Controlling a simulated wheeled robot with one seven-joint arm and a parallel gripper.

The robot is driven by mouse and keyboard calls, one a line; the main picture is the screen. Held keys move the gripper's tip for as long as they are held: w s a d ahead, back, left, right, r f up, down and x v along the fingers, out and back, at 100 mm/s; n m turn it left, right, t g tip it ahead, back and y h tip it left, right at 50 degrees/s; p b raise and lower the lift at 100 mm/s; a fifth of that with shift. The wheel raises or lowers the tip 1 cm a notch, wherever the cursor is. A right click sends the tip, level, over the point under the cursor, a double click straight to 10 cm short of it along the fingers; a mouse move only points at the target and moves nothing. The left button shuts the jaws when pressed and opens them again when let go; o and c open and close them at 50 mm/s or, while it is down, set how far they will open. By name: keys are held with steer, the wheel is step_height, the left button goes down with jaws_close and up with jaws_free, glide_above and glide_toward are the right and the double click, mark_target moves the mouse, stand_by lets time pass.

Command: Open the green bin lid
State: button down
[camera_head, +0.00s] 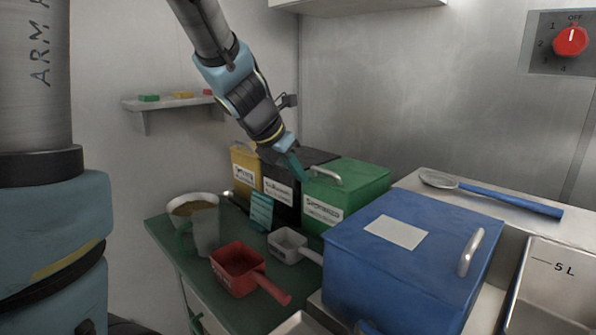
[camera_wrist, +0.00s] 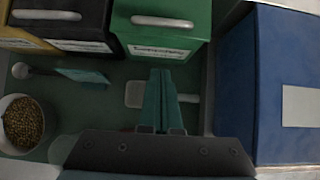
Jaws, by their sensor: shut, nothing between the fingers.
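The green bin (camera_head: 350,190) stands at the back of the green counter between the black bin and the blue box, with its lid down. Its pale bar handle (camera_head: 325,174) lies on the lid near the front edge. In the wrist view the green bin (camera_wrist: 190,42) is at the top centre, with the handle (camera_wrist: 162,21) across it. My gripper (camera_head: 303,177) has its teal fingers together and empty, close to the handle in the head view. In the wrist view my gripper (camera_wrist: 161,72) points at the bin's labelled front, with a gap below the handle.
The black bin (camera_head: 280,205) and yellow bin (camera_head: 243,160) stand left of the green bin. The large blue box (camera_head: 400,250) is close on its right.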

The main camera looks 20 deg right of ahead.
mark_target(323, 182)
steer(key=d, duration=0.1)
steer(key=w+d+f, duration=0.1)
steer(key=d, duration=0.1)
steer(key=w+d+f+p, duration=0.1)
steer(key=shift+w+d+f, duration=0.2)
steer(key=shift+w+d, duration=0.05)
steer(key=shift+d, duration=0.15)
steer(key=shift+w+d+r, duration=0.2)
steer(key=shift+d+r, duration=0.05)
steer(key=shift+d, duration=0.05)
